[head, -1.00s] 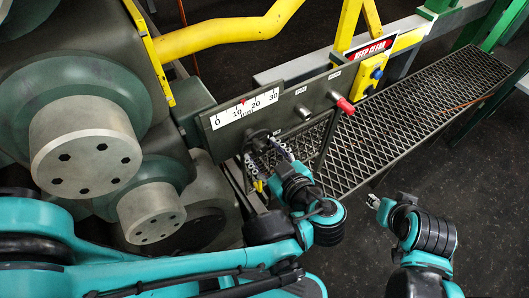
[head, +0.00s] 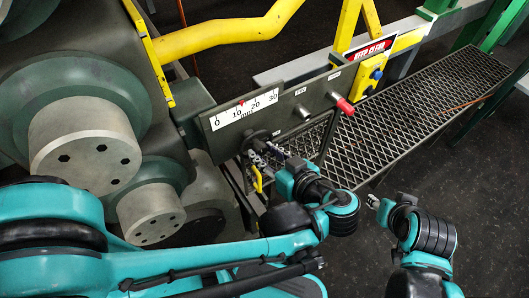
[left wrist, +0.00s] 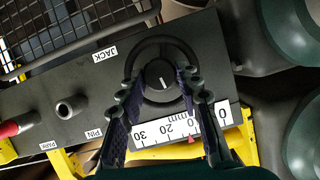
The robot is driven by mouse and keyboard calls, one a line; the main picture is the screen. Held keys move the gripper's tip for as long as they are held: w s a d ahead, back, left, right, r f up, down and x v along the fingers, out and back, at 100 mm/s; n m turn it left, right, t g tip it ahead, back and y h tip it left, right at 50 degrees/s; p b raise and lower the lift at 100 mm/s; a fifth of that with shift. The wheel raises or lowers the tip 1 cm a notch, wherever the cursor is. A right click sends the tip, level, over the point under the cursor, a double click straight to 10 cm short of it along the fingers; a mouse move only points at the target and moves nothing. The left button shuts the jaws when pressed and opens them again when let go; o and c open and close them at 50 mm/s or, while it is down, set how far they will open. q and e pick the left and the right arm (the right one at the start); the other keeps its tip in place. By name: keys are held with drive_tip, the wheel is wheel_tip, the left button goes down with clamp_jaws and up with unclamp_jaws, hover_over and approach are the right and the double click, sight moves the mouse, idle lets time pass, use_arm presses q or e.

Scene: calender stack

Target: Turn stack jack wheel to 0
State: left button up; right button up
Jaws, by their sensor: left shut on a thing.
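The jack wheel (left wrist: 163,78) is a dark round handwheel with a white index line on its hub, next to a JACK label (left wrist: 105,54) in the left wrist view. My left gripper (left wrist: 161,86) straddles the hub and is shut on the wheel; it also shows in the head view (head: 265,158), partly hiding the wheel. The white mm scale (head: 262,104) reads 0 to 30, with its red pointer (head: 243,100) near 10. My right gripper (head: 374,201) hangs apart from the panel, over the dark floor; its jaws are too small to read.
A red-tipped knob (head: 345,106) and a PIN post (left wrist: 71,107) project from the same panel. Large rollers (head: 85,145) stand left of the panel. A mesh walkway (head: 420,110) runs to the right, below a yellow button box (head: 371,75).

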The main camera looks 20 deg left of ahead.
use_arm(q)
drive_tip(key=shift+w+m+g+y, duration=0.1)
drive_tip(key=shift+m+g+y, duration=0.4)
drive_tip(key=shift+m, duration=0.6)
drive_tip(key=shift+b, duration=0.3)
drive_tip(key=o, duration=1.2)
drive_tip(key=shift+c, duration=0.2)
drive_tip(key=shift+r, duration=0.1)
wheel_tip(320, 180, up, 10)
drive_tip(key=shift+f, duration=0.2)
